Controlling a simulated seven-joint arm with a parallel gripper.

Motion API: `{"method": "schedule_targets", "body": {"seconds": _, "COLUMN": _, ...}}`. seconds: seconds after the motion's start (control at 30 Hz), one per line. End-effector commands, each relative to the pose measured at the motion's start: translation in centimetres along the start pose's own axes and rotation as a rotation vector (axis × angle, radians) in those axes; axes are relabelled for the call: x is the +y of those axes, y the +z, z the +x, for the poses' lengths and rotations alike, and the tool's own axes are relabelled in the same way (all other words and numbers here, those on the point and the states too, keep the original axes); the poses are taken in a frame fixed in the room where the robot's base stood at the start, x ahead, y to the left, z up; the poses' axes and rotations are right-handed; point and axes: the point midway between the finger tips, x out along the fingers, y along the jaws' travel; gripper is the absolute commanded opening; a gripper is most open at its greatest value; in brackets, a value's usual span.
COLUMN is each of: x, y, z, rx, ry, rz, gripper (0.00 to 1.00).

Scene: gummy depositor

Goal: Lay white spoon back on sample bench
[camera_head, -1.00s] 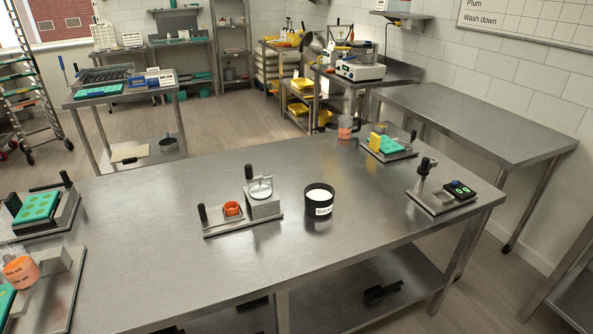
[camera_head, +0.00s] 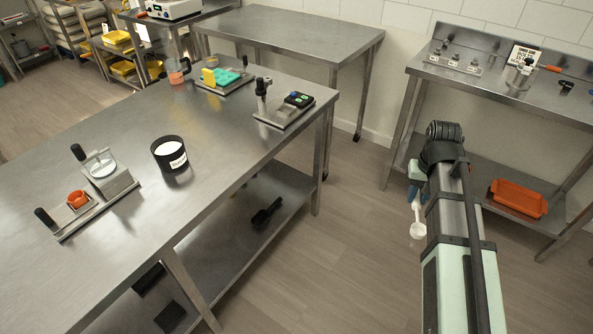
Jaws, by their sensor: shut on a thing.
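The white spoon (camera_head: 417,226) hangs bowl down in the head view, above the open floor between the benches. My gripper (camera_head: 415,186) is shut on the upper end of its handle. The jaws are partly hidden behind my arm. A large steel bench (camera_head: 225,162) fills the left and middle, with devices on it. Another steel bench (camera_head: 405,72) stands at the right against the wall. No label shows which one is the sample bench. The spoon is apart from both.
A black cup with white contents (camera_head: 168,155) and a press with an orange ring (camera_head: 97,180) stand on the large bench. A small device (camera_head: 284,108) sits at its right end. An empty steel table (camera_head: 285,36) stands behind. An orange tray (camera_head: 519,198) lies on the right bench's lower shelf.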

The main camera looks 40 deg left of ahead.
Motion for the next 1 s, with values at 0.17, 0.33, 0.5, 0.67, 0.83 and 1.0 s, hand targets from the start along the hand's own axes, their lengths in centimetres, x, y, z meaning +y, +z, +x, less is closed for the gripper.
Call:
{"method": "schedule_targets", "body": {"seconds": 0.17, "x": -5.5, "y": -0.3, "z": -0.3, "rx": 0.0, "ry": 0.0, "rz": -0.087, "gripper": 0.0}}
{"method": "schedule_targets", "body": {"seconds": 0.33, "x": -10.5, "y": -0.3, "z": -0.7, "rx": 0.0, "ry": -0.001, "rz": -0.166, "gripper": 0.0}}
{"method": "schedule_targets", "body": {"seconds": 0.5, "x": -15.5, "y": -0.1, "z": -1.0, "rx": -0.001, "ry": -0.001, "rz": -0.244, "gripper": 0.0}}
{"method": "schedule_targets", "body": {"seconds": 0.67, "x": -20.3, "y": 0.4, "z": -1.4, "rx": -0.001, "ry": -0.001, "rz": -0.318, "gripper": 0.0}}
{"method": "schedule_targets", "body": {"seconds": 0.83, "x": -25.5, "y": 1.2, "z": -1.9, "rx": -0.001, "ry": -0.002, "rz": -0.397, "gripper": 0.0}}
{"method": "schedule_targets", "body": {"seconds": 1.0, "x": -30.8, "y": 2.3, "z": -2.4, "rx": 0.0, "ry": -0.002, "rz": -0.474, "gripper": 0.0}}
